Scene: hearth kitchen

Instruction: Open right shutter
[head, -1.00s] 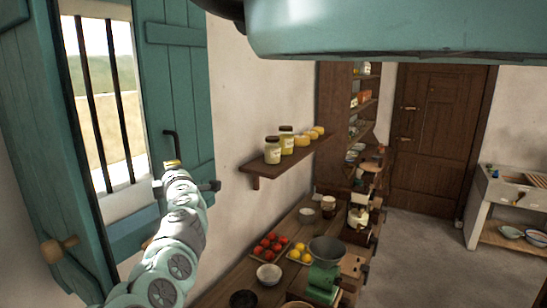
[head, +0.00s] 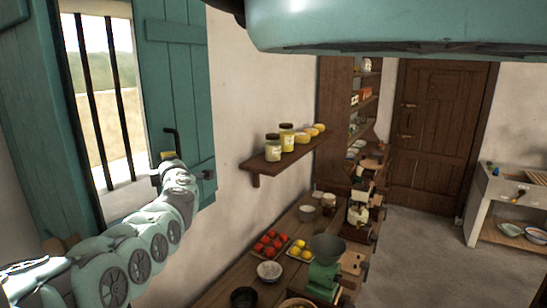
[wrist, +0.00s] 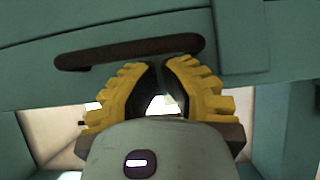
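The right shutter (head: 185,85) is a teal plank panel at the right side of the barred window, standing along the wall in the head view. Its dark bent handle (head: 173,138) shows there, and in the wrist view the handle (wrist: 130,52) runs across the teal surface. My gripper (head: 168,156) is at the handle's lower end. In the wrist view its yellow fingers (wrist: 160,68) have their tips nearly together, just below the bar. No part of the handle clearly shows between them. Whether they touch it cannot be told.
The left shutter (head: 30,130) stands at the window's left side. A wall shelf (head: 275,158) with jars is to the right. A teal hood (head: 390,25) fills the top. Floor is free by the door.

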